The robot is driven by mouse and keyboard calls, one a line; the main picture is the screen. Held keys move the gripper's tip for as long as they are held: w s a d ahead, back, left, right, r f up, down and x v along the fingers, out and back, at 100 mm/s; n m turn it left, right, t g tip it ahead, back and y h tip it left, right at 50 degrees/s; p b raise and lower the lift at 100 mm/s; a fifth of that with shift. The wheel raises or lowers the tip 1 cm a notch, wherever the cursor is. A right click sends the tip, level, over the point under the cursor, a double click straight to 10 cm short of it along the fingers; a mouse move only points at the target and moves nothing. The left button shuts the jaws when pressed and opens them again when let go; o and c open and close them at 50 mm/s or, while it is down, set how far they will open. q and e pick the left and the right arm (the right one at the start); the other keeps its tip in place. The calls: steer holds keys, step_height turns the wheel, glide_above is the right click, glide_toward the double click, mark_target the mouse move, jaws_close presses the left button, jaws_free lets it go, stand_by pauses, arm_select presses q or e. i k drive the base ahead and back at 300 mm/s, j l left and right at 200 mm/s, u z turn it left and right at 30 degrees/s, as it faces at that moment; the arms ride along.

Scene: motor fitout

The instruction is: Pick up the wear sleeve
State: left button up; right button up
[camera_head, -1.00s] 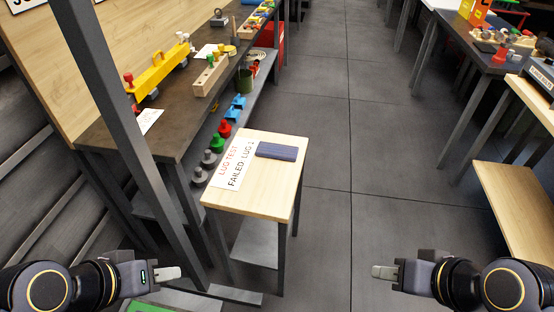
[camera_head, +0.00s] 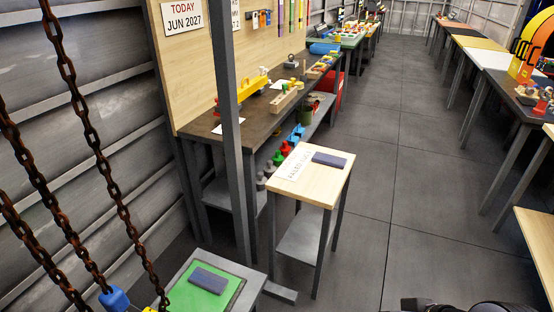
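I cannot make out for sure which thing is the wear sleeve. A dark green cylindrical thing (camera_head: 309,104) stands by the dark workbench (camera_head: 262,126), too small to identify. My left gripper is out of view.
A small wooden table (camera_head: 318,190) holds a dark blue block (camera_head: 329,160) and a paper sign (camera_head: 293,163). A green-topped stand (camera_head: 233,286) holds another block (camera_head: 208,279). Rusty chains (camera_head: 85,125) hang at left, and a grey post (camera_head: 231,130) stands before the bench. The floor aisle is open.

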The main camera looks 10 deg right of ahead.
mark_target(331, 160)
steer(key=i+l+u, duration=0.1)
steer(key=u, duration=0.35)
steer(key=i+l+u, duration=0.1)
steer(key=l+u, duration=0.15)
steer(key=u, duration=0.25)
steer(key=l+u, duration=0.2)
steer(key=u, duration=0.25)
steer(key=l+u, duration=0.25)
steer(key=u, duration=0.2)
steer(key=k+l, duration=0.1)
steer(key=l, duration=2.2)
steer(key=k+l, duration=0.15)
steer(key=l, duration=1)
